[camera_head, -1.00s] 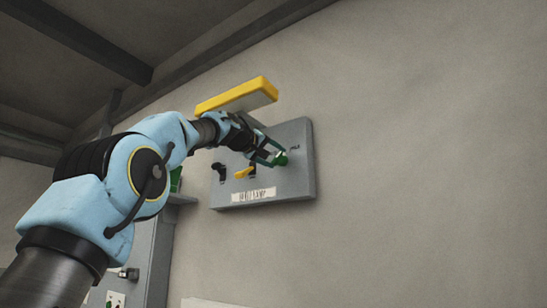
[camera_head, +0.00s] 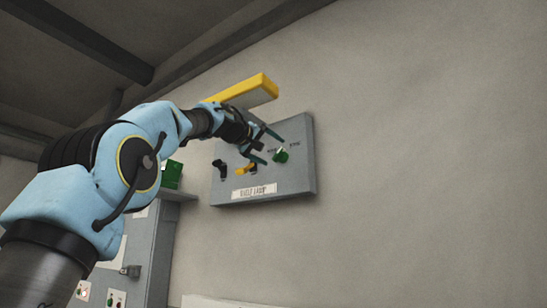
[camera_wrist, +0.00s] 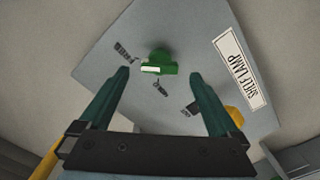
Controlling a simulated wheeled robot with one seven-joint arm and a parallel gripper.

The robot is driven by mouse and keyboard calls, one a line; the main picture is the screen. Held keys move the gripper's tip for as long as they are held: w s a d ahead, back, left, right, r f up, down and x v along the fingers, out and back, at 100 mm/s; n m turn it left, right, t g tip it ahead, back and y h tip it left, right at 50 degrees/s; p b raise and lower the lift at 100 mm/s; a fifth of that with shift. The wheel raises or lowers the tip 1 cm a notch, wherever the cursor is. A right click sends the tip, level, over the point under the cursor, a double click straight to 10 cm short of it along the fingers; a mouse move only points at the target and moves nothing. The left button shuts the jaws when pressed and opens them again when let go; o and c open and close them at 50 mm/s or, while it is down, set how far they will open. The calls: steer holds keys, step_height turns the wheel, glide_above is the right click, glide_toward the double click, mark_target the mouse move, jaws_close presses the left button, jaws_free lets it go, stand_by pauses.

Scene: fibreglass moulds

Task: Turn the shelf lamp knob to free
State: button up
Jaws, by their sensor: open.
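The grey panel (camera_head: 302,180) on the wall bears a plate (camera_head: 254,192) that reads SHELF LAMP in the wrist view (camera_wrist: 242,67). Its green knob (camera_head: 282,156) sits at the right of the panel and shows in the wrist view (camera_wrist: 162,58) with a white mark on one side. My gripper (camera_head: 273,150) is open and stands off from the panel. In the wrist view its fingers (camera_wrist: 160,75) are spread wide, with the knob framed between and beyond the tips, apparently untouched.
A yellow handle (camera_head: 246,170) and a black knob (camera_head: 220,168) sit left of the green knob. A yellow-fronted bar (camera_head: 250,90) juts out above the panel. The wall to the right is bare.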

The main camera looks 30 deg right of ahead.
steer(key=b+v, duration=0.3)
steer(key=v, duration=0.5)
steer(key=shift+b, duration=0.35)
